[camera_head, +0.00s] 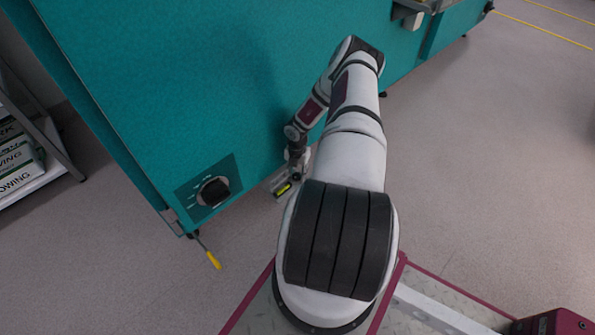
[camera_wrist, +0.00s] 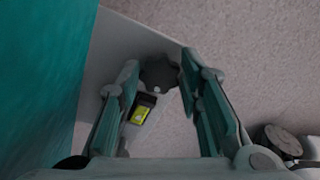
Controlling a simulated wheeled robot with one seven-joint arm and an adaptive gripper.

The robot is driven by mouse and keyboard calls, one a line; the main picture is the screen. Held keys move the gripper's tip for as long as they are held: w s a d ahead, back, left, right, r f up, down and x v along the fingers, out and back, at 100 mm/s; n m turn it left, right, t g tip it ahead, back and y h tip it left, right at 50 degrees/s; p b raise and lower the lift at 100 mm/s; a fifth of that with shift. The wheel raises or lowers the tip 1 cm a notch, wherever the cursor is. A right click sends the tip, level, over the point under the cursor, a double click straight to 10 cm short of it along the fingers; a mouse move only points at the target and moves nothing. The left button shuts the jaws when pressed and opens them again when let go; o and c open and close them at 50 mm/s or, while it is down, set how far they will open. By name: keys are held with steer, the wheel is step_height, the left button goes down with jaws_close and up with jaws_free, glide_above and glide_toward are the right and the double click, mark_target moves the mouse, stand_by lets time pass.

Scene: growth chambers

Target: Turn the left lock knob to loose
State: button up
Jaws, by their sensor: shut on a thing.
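The left lock knob (camera_wrist: 160,74) is a dark, lobed knob with a small pale spot, on a grey bracket plate (camera_wrist: 120,42) beside the teal cabinet. My gripper (camera_wrist: 159,62) points down at it, with one finger on each side, and is shut on it. A black and yellow-green marker (camera_wrist: 141,110) lies on the plate close to the left finger; its marking is too small to read. In the head view my gripper (camera_head: 297,160) is low by the cabinet's lower edge, and the marker (camera_head: 284,188) shows just below it. The knob is hard to make out there.
The teal cabinet (camera_head: 170,80) stands close along the arm's left. A black dial (camera_head: 213,191) and a yellow-handled lever (camera_head: 212,259) are at its lower left corner. A shelf with boxes (camera_head: 18,165) is at far left.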

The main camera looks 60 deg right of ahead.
mark_target(298, 174)
stand_by(0.3)
steer(key=o, duration=1.2)
steer(key=shift+c, duration=0.2)
step_height(298, 174, up, 12)
